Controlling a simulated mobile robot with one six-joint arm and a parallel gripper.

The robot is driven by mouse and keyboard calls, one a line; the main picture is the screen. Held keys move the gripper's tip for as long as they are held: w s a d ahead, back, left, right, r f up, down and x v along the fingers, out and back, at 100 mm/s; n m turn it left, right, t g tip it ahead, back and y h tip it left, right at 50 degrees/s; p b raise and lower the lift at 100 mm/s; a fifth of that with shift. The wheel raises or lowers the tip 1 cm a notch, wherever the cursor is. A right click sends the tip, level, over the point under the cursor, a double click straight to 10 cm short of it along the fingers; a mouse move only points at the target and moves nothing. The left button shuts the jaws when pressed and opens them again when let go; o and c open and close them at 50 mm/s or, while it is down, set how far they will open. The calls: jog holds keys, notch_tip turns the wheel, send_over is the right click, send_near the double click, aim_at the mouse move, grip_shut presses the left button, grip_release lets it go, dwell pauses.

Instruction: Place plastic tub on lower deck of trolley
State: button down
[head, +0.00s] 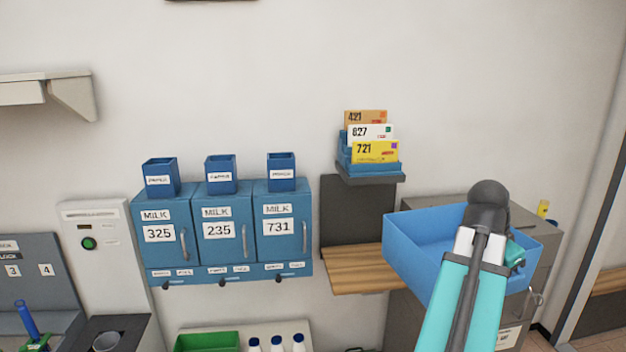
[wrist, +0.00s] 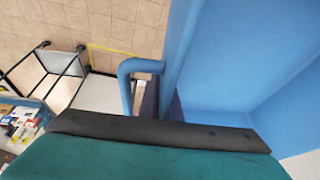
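The plastic tub (head: 415,240) is a blue open box at the right of the head view, raised in front of the grey cabinet. It looks empty where I can see inside. My gripper (head: 514,252) is at its right side, partly hidden by my arm, and appears shut on the tub's wall. In the wrist view the tub (wrist: 235,60) fills the right side, with a blue handle loop (wrist: 138,67) beside the wall. The trolley (wrist: 100,93), with white decks and black posts, appears on the floor at the wrist view's upper left.
Blue milk lockers (head: 222,235) hang on the wall at left. A letter holder (head: 372,170) stands on a small shelf above a wooden ledge (head: 360,270). A grey cabinet (head: 545,235) is behind the tub. Tiled floor (wrist: 110,20) shows beyond a yellow line (wrist: 115,52).

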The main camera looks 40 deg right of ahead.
aim_at(403, 264)
jog(key=w+a+f+n, duration=0.1)
jog(key=w+a, duration=0.1)
jog(key=w, duration=0.4)
jog(key=w+a+f+n+t+b, duration=0.1)
jog(key=w+a, duration=0.2)
jog(key=w, duration=0.4)
jog(key=w+a+f+n, duration=0.1)
jog(key=w+a+n, duration=0.1)
jog(key=w, duration=0.4)
jog(key=shift+w+a+f+t, duration=0.15)
jog(key=shift+w+a+t, duration=0.15)
jog(key=shift+w+a, duration=0.1)
jog(key=w+a+f+n+t+b, duration=0.25)
jog(key=w+a+n, duration=0.25)
jog(key=w+a, duration=0.85)
jog(key=w+a+f+n+y, duration=0.1)
jog(key=w+a+n, duration=0.3)
jog(key=a, duration=0.8)
jog(key=w+a+f+n+t+y, duration=0.1)
jog(key=w+a+f+n+y, duration=0.1)
jog(key=w+a+n, duration=0.3)
jog(key=w+a+f+n+t+y+b, duration=0.1)
jog(key=w+a+n, duration=0.4)
jog(key=w+a, duration=0.6)
jog(key=a+f, duration=0.1)
jog(key=a, duration=0.6)
jog(key=shift+w+a+f+y, duration=0.15)
jog(key=shift+a+f+y, duration=0.15)
jog(key=shift+f+y, duration=0.1)
